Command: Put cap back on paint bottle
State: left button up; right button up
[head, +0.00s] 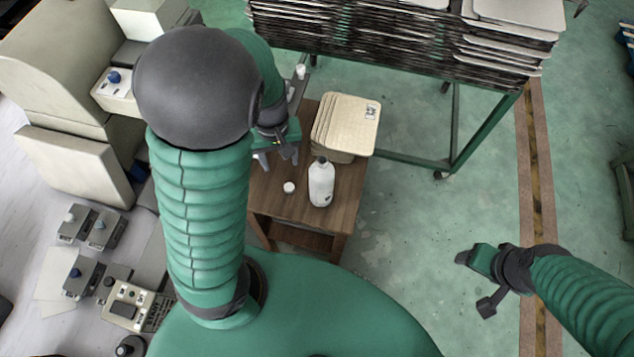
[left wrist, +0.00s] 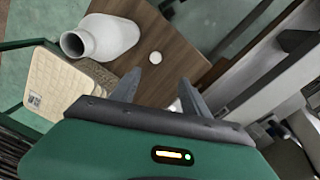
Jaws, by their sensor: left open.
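A white paint bottle (head: 321,184) stands upright on a small wooden table (head: 343,201). In the left wrist view the bottle (left wrist: 108,37) shows an open, dark mouth. A small round white cap (head: 289,187) lies apart on the table, left of the bottle; it also shows in the left wrist view (left wrist: 155,57), beyond the fingertips. My left gripper (head: 277,160) is open and empty, on the far side of the cap and left of the bottle. Its fingers (left wrist: 157,84) are spread in the left wrist view. My right gripper (head: 474,283) appears open and empty, over the floor at right.
A stack of beige panels (head: 345,123) sits on the table behind the bottle. A rack of trays (head: 400,38) stands behind. Machinery and control boxes (head: 85,275) are at left. A small white object (left wrist: 175,105) is partly hidden by my left gripper.

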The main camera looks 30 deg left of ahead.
pick_arm(q)
jog(key=shift+d+r, duration=0.1)
jog(key=shift+d, duration=0.25)
pick_arm(e)
jog(key=shift+s+d, duration=0.25)
jog(key=shift+d, duration=0.25)
pick_arm(q)
jog(key=b, duration=0.4)
send_over(288, 190)
notch_tip(288, 190, down, 11)
jog(key=shift+a, duration=0.1)
jog(key=shift+f, duration=0.35)
pick_arm(e)
jog(key=x, duration=0.4)
jog(key=shift+s+a+f, duration=0.1)
jog(key=shift+s+f, duration=0.05)
jog(key=shift+s, duration=0.2)
